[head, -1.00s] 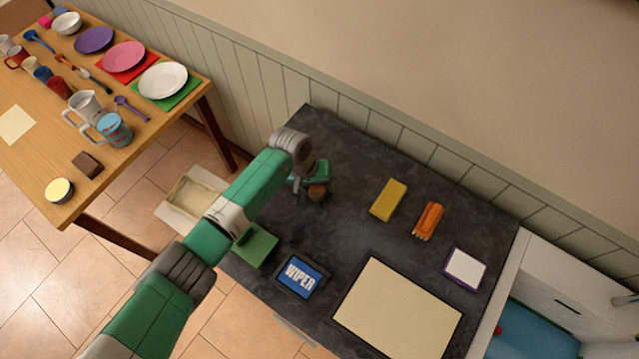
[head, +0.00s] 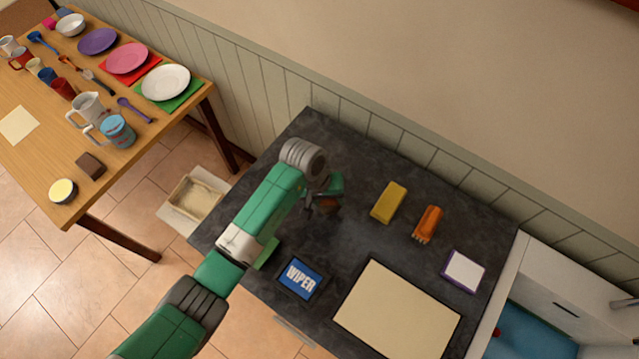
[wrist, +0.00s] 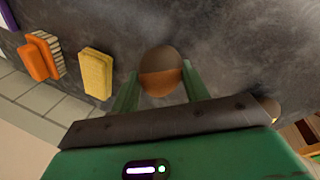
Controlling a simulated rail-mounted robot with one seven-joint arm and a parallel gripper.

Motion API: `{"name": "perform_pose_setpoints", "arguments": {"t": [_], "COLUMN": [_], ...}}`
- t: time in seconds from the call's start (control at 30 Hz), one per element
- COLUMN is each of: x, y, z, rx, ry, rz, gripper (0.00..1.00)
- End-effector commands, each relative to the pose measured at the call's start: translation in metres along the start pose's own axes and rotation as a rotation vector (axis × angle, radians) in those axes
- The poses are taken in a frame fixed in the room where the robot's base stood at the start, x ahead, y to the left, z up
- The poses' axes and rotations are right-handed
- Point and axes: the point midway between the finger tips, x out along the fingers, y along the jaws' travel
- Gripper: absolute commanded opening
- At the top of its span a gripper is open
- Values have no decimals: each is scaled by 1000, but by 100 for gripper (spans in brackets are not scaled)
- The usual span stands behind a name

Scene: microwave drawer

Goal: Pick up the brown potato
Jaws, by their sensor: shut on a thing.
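The brown potato (wrist: 160,72) is between the two green fingers of my gripper (wrist: 158,92) in the wrist view. Both fingers touch its sides, and the gripper is shut on it. In the head view, my gripper (head: 324,204) is over the dark countertop, and the potato (head: 329,204) shows only partly behind the fingers and arm. I cannot tell exactly how far the potato is above the counter.
On the dark counter (head: 350,240) are a yellow sponge (head: 389,202), an orange brush (head: 427,224), a purple-edged white block (head: 463,271), a wiper box (head: 301,277) and a cream board (head: 397,310). A wooden table (head: 50,145) with dishes stands left. The wall borders the counter's back.

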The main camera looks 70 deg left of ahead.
Motion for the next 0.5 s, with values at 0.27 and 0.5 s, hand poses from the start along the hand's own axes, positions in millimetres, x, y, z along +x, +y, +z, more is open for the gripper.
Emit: {"name": "perform_pose_setpoints", "arguments": {"t": [0.27, 0.5], "x": [4, 5], "y": [42, 56], "z": [64, 87], "rx": [2, 1], "ry": [-1, 1], "rz": [4, 1], "gripper": [20, 20]}}
